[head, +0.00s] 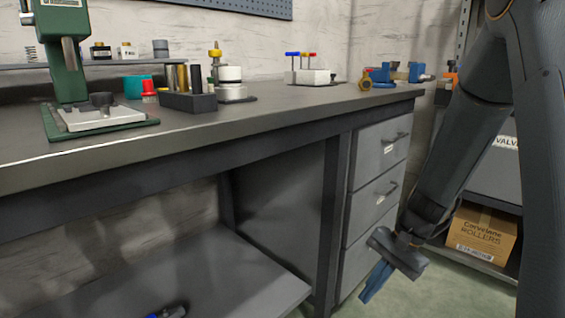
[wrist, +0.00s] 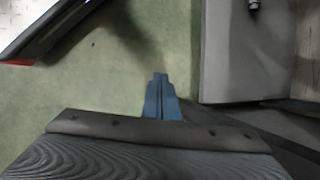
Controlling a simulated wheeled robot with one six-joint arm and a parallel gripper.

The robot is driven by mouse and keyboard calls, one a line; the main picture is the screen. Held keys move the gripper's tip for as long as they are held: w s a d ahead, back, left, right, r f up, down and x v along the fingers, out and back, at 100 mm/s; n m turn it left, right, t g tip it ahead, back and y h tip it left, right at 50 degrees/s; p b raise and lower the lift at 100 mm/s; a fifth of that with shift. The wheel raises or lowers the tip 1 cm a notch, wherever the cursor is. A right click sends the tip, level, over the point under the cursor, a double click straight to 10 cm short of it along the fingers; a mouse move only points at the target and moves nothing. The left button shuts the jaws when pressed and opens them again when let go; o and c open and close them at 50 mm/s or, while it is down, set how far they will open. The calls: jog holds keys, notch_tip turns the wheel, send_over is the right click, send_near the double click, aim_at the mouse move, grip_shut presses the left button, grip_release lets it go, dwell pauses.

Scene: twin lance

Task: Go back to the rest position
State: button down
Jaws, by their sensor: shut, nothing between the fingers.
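My gripper (head: 367,296) hangs low at the end of my arm, in front of the workbench drawers in the head view. It points down toward the floor. Its blue fingers are together with nothing between them. In the wrist view the shut fingers (wrist: 160,78) show over the green floor. They appear clear of the bench and its lower shelf.
The dark workbench (head: 250,112) has a drawer unit (head: 372,194) at its right end and a lower shelf (head: 215,268). A green press (head: 68,70) and several small parts stand on top. A cardboard box (head: 482,236) sits on a rack at right. Green floor (head: 440,290) is free.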

jog(key=s+a+r+n+t+h, duration=0.1)
jog(key=s+r+n+t+h, duration=0.35)
jog(key=s+r+n, duration=0.4)
jog(key=s+a+r+n+g+y, duration=0.15)
jog(key=s+a+r+n, duration=0.25)
jog(key=s+a, duration=0.5)
jog(key=s+a+r+n+g, duration=0.2)
jog(key=s+a+r+n, duration=0.25)
jog(key=a, duration=0.75)
jog(key=d+r+m+p, duration=0.2)
jog(key=d+r+p, duration=0.5)
jog(key=p, duration=0.6)
jog(key=d+r+m+h+p, duration=0.1)
jog(key=d+r+p, duration=0.5)
jog(key=r+p, duration=0.6)
jog(key=s+d+r+m+h+p, duration=0.1)
jog(key=d+r+m+p, duration=0.3)
jog(key=p, duration=1)
jog(key=shift+d+r, duration=1.8)
jog(key=shift+r, duration=0.9)
jog(key=shift+s, duration=0.1)
